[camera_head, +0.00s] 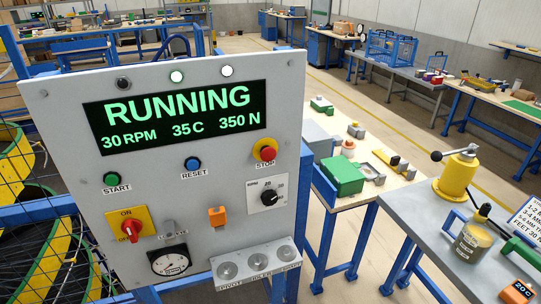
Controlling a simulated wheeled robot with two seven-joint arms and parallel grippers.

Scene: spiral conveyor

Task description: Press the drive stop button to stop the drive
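A grey control panel (75,115) fills the left half of the head view. Its display (180,115) reads RUNNING, 30 RPM, 35 C, 350 N. The red stop button (267,153) with a yellow collar sits at the panel's right side, above the label STOP. The green start button (111,179) is at the left and the blue reset button (192,163) is in the middle. Nothing covers the stop button. Neither of my grippers shows in this view.
Below the buttons are a red rotary switch on a yellow plate (131,226), a black dial (269,197), an orange part (217,216) and a round gauge (170,262). Yellow conveyor parts (20,180) stand behind mesh at left. Benches with tools (395,185) stand at right.

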